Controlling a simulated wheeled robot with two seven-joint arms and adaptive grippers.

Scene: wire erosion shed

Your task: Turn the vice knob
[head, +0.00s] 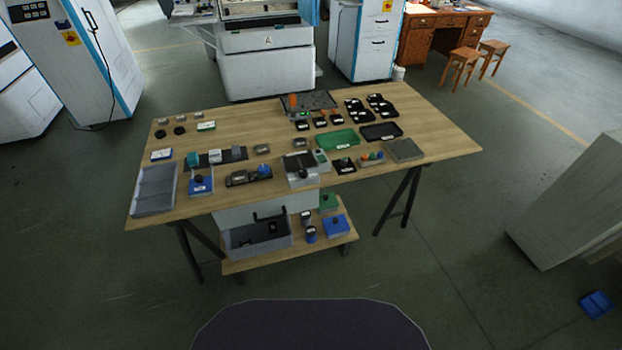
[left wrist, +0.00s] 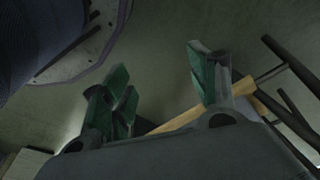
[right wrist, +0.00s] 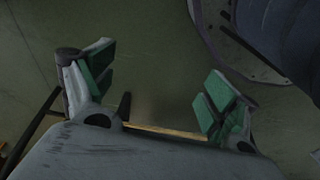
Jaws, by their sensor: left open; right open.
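In the head view, a low dark device (head: 240,179) with a blue knob-like part (head: 264,170) lies near the front edge of the wooden table (head: 400,180). It may be the vice, but it is too small to tell for sure. A dark strip with a grey block (head: 215,156) and a teal part (head: 193,159) lies to its left. My left gripper (left wrist: 160,75) is open and empty in the left wrist view. My right gripper (right wrist: 159,75) is open and empty in the right wrist view. Neither gripper shows in the head view; both appear clear of the tabletop things.
A grey tray (head: 154,190), a blue box (head: 201,182), a light box with a black top (head: 300,172) and a green tray (head: 338,140) crowd the tabletop. Machines stand behind; a grey cabinet (head: 575,210) stands right. Floor before the table is open.

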